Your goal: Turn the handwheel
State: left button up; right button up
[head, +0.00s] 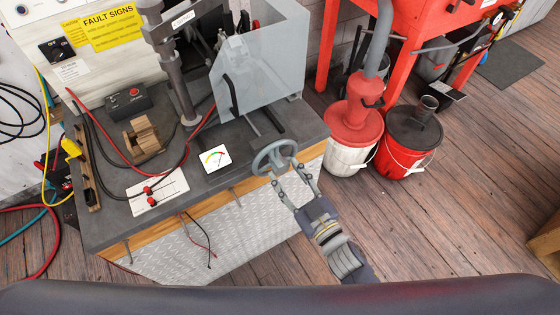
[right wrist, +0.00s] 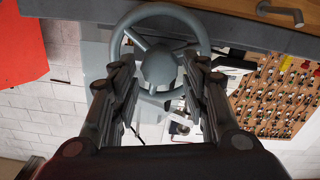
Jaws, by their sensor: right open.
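The grey handwheel (head: 274,157), with a round rim, spokes and a central hub, is at the front right edge of the bench in the head view. It shows face-on in the right wrist view (right wrist: 160,66). My right gripper (head: 291,178) is open, in front of the wheel on its near side. In the right wrist view its two fingers (right wrist: 160,85) stand apart, one on each side of the hub, overlapping the lower part of the rim. I cannot tell whether the fingertips touch the wheel. My left gripper is not in view.
The bench (head: 110,235) holds a clear guard (head: 262,70), a gauge card (head: 215,158), cables and a small control box (head: 125,102). Two buckets, one white (head: 347,160) and one red (head: 408,155), stand on the floor right of the wheel. The wooden floor in front is clear.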

aim_at(283, 170)
jog(key=shift+x, duration=2.1)
jog(key=c, duration=0.8)
jog(key=shift+n, duration=3)
jog(key=o, duration=0.8)
